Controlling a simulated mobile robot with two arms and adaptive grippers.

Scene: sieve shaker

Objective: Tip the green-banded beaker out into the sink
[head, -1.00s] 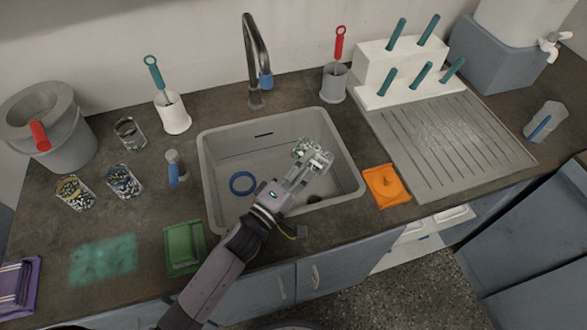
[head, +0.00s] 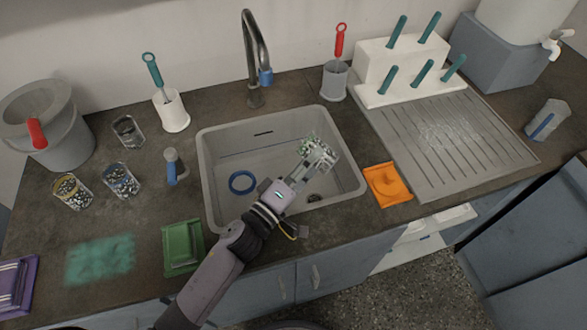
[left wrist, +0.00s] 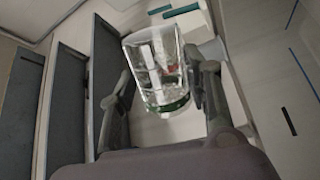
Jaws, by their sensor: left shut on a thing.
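The green-banded beaker (left wrist: 152,70) is clear glass and sits between the fingers of my left gripper (left wrist: 160,95) in the left wrist view, its green band near the palm end. In the head view my left gripper (head: 318,158) is shut on the beaker (head: 306,146), over the right part of the grey sink (head: 207,170). The fingers partly hide the beaker there, so its exact tilt and its contents are unclear. My right gripper is not in view.
A blue ring (head: 241,182) lies in the sink, and the faucet (head: 256,60) stands behind it. An orange item (head: 387,185) and a ribbed drainboard (head: 440,140) are to the right. Glass beakers with speckled contents (head: 121,181) and a green tray (head: 183,246) are left.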

